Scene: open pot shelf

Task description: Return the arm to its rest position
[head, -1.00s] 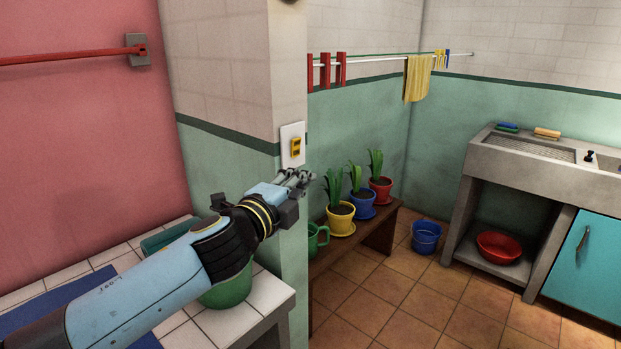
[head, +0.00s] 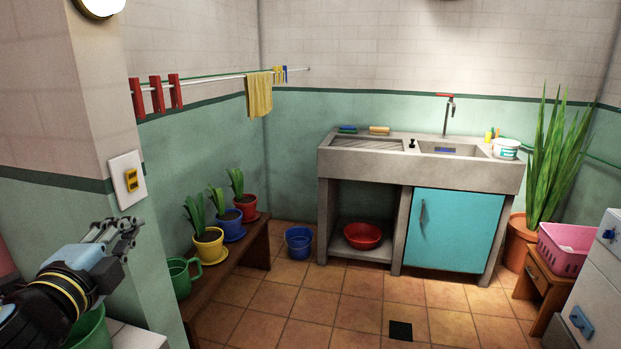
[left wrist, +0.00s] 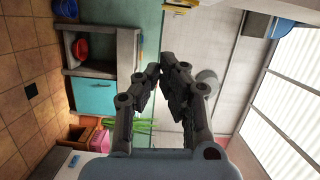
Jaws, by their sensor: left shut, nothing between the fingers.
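My left gripper (head: 128,232) is at the lower left of the head view, in front of the wall corner and just below the yellow light switch (head: 131,181). Its fingers are shut and nothing is between them. In the left wrist view the gripper's fingers (left wrist: 155,72) come together with only the room behind them. My right gripper is in neither view.
A green pot (head: 88,328) stands below my left wrist on a tiled counter (head: 136,337). Several potted plants stand on a wooden bench (head: 232,262). A concrete sink (head: 420,170) is at the back. The tiled floor (head: 300,325) is mostly clear.

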